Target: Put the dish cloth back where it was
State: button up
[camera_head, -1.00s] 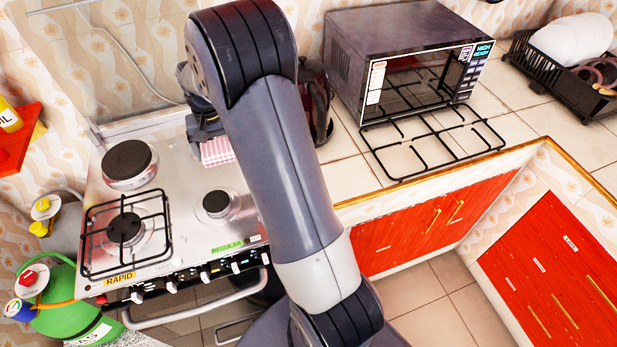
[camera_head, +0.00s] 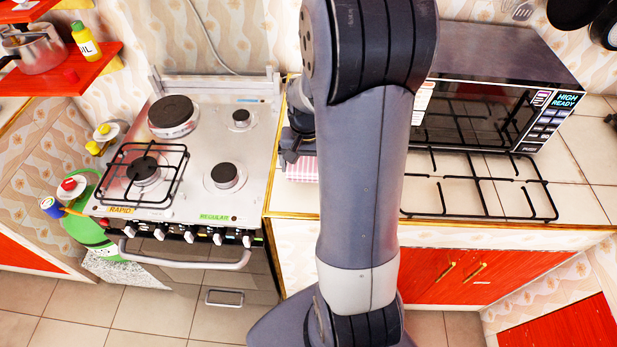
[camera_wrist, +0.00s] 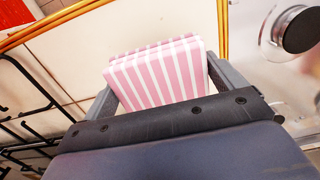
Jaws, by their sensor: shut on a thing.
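The dish cloth (camera_wrist: 160,75) is a folded, pink and white striped block in the wrist view. My gripper (camera_wrist: 160,90) is shut on it, one finger on each side. In the head view the cloth (camera_head: 302,169) shows at the left end of the tiled counter, just right of the stove. My gripper (camera_head: 296,152) is partly hidden there by my arm. The wrist view shows pale counter tiles beyond the cloth. I cannot tell whether the cloth touches the counter.
The gas stove (camera_head: 205,150) stands left of the cloth, with a wire grate (camera_head: 145,175) over one burner. A black microwave (camera_head: 490,90) stands on the counter at right, with a loose black grate (camera_head: 480,185) before it. Hanging pans (camera_head: 605,25) are at upper right.

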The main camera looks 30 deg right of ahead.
aim_at(307, 186)
jog(key=shift+f, duration=2.6)
jog(key=shift+f, duration=0.15)
jog(key=o, duration=0.6)
notch_tip(307, 186, up, 12)
jog(key=shift+r, duration=0.15)
